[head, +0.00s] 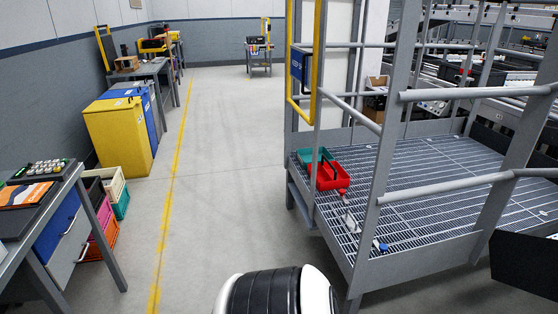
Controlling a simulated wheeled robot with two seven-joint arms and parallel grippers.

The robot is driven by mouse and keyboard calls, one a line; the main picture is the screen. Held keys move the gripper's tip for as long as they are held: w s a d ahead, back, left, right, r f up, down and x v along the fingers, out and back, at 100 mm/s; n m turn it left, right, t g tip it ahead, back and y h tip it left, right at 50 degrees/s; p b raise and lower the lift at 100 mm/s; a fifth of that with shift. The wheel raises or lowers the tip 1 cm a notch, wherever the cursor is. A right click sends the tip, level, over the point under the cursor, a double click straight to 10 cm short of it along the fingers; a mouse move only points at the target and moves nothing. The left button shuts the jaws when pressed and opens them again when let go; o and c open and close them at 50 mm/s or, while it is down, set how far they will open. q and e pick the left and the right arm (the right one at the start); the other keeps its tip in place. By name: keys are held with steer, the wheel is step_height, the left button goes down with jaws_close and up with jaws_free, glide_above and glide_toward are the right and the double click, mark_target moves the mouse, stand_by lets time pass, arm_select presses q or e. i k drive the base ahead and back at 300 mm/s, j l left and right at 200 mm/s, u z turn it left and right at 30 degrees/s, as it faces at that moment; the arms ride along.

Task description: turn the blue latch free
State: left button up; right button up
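A small blue piece (381,246), which may be the blue latch, sits low at the near edge of the grated catwalk (430,190), beside a grey rail post. It is too small to tell its shape or which way it is turned. A blue sign plate (298,64) hangs higher up by the yellow gate frame (319,60). Neither of my grippers shows in the head view.
Grey handrails (447,188) cross in front. Open floor (225,150) lies left; workbenches and yellow (118,135) and blue cabinets line the wall.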

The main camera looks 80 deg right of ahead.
mark_target(382, 248)
steer(key=z, duration=3.6)
